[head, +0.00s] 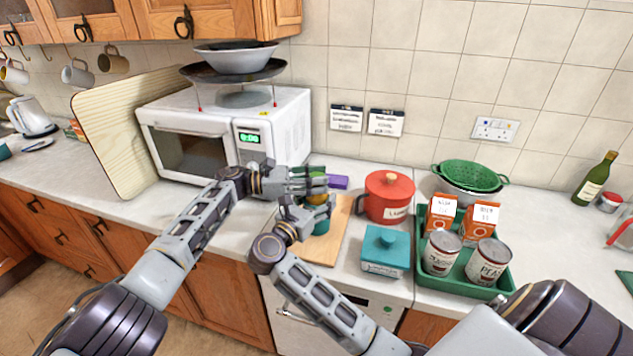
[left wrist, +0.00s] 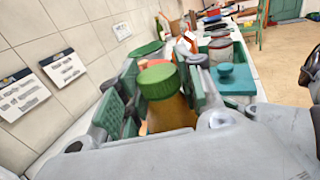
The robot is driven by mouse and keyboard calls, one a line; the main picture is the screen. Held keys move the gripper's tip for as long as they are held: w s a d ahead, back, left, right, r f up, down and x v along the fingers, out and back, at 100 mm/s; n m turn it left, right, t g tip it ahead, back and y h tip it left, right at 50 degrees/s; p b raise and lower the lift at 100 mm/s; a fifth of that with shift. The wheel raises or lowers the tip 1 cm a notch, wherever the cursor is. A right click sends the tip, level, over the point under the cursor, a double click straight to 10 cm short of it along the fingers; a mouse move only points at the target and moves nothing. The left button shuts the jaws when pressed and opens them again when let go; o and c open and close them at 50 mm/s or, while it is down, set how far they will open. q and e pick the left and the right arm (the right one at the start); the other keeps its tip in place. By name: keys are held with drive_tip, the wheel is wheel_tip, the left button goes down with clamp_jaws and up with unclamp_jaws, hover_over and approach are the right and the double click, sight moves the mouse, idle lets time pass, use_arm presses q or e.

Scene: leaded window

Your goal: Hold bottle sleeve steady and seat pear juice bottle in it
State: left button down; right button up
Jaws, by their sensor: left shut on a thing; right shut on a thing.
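The pear juice bottle (left wrist: 170,114) has a green cap and an amber body. In the left wrist view it stands between the green-padded fingers of my left gripper (left wrist: 165,95), which is shut on it. In the head view my left gripper (head: 308,182) mostly covers the bottle, and a bit of its yellow side shows. My right gripper (head: 312,212) is just below, shut on a teal bottle sleeve (head: 321,227) over the wooden board. The fingers hide much of the sleeve. I cannot tell how far the bottle's base is inside it.
A wooden board (head: 330,247) lies beneath. A microwave (head: 185,135) stands at left, a red pot (head: 388,198) and teal box (head: 382,262) to the right. A green tray (head: 460,284) holds cans and cartons. A purple block (head: 338,182) shows just beyond my left gripper.

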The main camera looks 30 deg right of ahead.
use_arm(q)
drive_tip(key=shift+f, duration=0.25)
drive_tip(key=c, duration=0.9)
unclamp_jaws()
drive_tip(key=shift+a, duration=0.1)
drive_tip(key=shift+v, duration=5.95)
